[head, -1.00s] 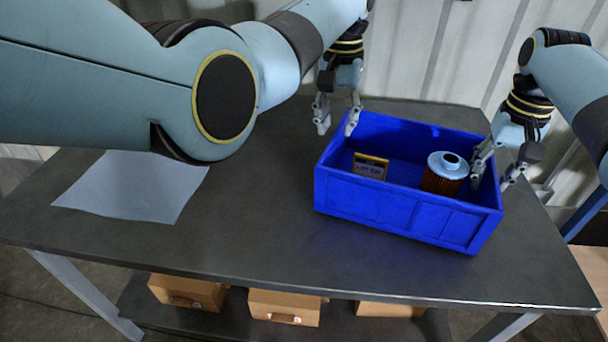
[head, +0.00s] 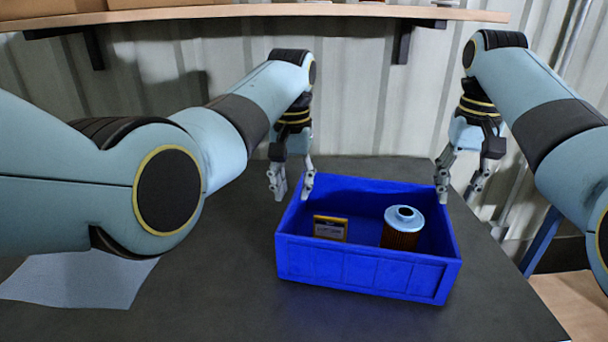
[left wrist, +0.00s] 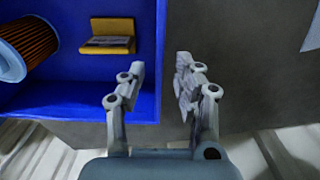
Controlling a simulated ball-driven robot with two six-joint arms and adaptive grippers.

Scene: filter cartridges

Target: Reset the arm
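My left gripper (head: 292,188) is open and empty at the left rim of the blue crate (head: 366,278). In the left wrist view its two fingers (left wrist: 158,92) stand apart, one by the crate's wall and one over the bare table. My right gripper (head: 458,190) is open and empty at the crate's right back corner. The crate holds a brown pleated filter cartridge (head: 402,238) with a pale blue cap, upright on the right.
A pale sheet (head: 75,280) lies at the left. A wooden shelf (head: 250,12) runs along the corrugated wall behind.

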